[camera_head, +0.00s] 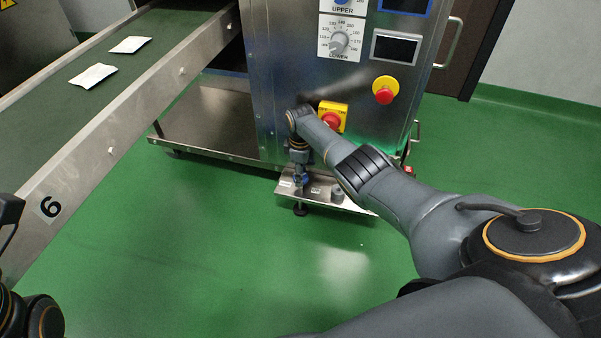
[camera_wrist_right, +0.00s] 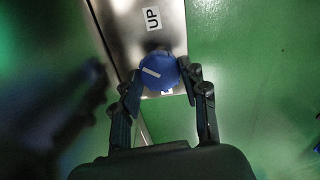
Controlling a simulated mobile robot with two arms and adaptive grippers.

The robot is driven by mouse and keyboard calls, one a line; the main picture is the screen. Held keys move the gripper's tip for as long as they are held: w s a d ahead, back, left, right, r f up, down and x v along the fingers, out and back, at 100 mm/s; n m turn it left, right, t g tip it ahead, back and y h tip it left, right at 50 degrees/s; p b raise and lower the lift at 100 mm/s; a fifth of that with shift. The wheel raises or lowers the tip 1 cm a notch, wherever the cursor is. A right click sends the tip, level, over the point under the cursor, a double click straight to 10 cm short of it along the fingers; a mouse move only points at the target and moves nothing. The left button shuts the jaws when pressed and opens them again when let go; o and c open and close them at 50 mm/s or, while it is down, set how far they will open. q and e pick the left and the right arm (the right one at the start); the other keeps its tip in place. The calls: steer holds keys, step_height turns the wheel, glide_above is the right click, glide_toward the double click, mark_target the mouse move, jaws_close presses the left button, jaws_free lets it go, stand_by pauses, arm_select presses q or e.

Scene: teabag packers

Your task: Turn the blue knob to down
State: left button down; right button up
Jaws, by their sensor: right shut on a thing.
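The blue knob (camera_wrist_right: 158,72) sits on a small steel panel (camera_wrist_right: 115,20) low on the machine. A white line on the knob lies slantwise, and an "UP" label (camera_wrist_right: 152,18) is beside the knob. Another label on the opposite side is mostly hidden. My right gripper (camera_wrist_right: 160,80) is shut on the knob, with one finger on each side of it. In the head view my right gripper (camera_head: 301,178) reaches down to this panel (camera_head: 350,204), and it largely hides the knob. My left gripper cannot be made out; only dark arm parts show at the left edge.
Above are a yellow-and-red switch (camera_head: 340,108), a red emergency button (camera_head: 384,95) and a temperature dial (camera_head: 339,42). A conveyor (camera_head: 110,135) carrying teabag packets is on the left. Green floor lies open in front.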

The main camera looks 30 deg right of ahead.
steer(key=n, duration=0.4)
steer(key=shift+n, duration=1.3)
steer(key=o, duration=1.1)
steer(key=shift+o, duration=0.2)
